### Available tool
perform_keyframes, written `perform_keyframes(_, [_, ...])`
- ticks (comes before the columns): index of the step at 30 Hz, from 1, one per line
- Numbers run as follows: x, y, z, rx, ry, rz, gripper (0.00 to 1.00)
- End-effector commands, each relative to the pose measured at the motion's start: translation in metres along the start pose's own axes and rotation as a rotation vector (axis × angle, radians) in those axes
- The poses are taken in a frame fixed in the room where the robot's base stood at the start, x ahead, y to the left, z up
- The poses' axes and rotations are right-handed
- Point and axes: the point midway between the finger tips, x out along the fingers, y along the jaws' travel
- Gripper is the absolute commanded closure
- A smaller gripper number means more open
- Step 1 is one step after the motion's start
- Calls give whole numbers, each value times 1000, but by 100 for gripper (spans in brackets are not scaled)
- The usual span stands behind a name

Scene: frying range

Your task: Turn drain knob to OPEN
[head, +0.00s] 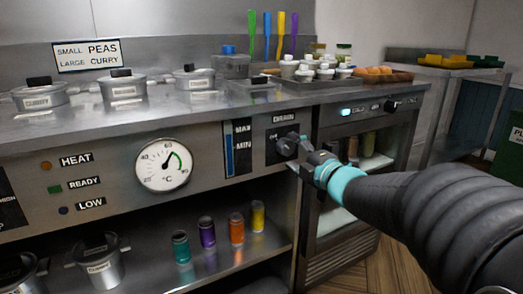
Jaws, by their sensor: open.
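The drain knob (287,146) is a dark knob on a dark panel labelled DRAIN (284,119), right of the level gauge on the steel front. My gripper (304,154) reaches in from the right, with its fingertips at the knob's right side. The gripper is open. I cannot tell whether its fingers touch the knob or stand around it. The knob's pointer and the OPEN mark are too small to make out.
A temperature dial (164,165) and level gauge (238,148) sit left of the knob. Lidded pots (122,86) and a tray of small tubs (320,88) stand on the counter above. Coloured shakers (236,228) stand on the shelf below. A glass-fronted cabinet (335,250) is at right.

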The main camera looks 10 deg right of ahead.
Motion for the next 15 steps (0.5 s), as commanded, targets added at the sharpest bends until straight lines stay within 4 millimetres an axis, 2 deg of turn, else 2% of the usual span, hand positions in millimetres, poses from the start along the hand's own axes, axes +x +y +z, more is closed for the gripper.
perform_keyframes(6, [19,0,0,0,1,0,30])
perform_keyframes(15, [21,0,0,0,-1,0,30])
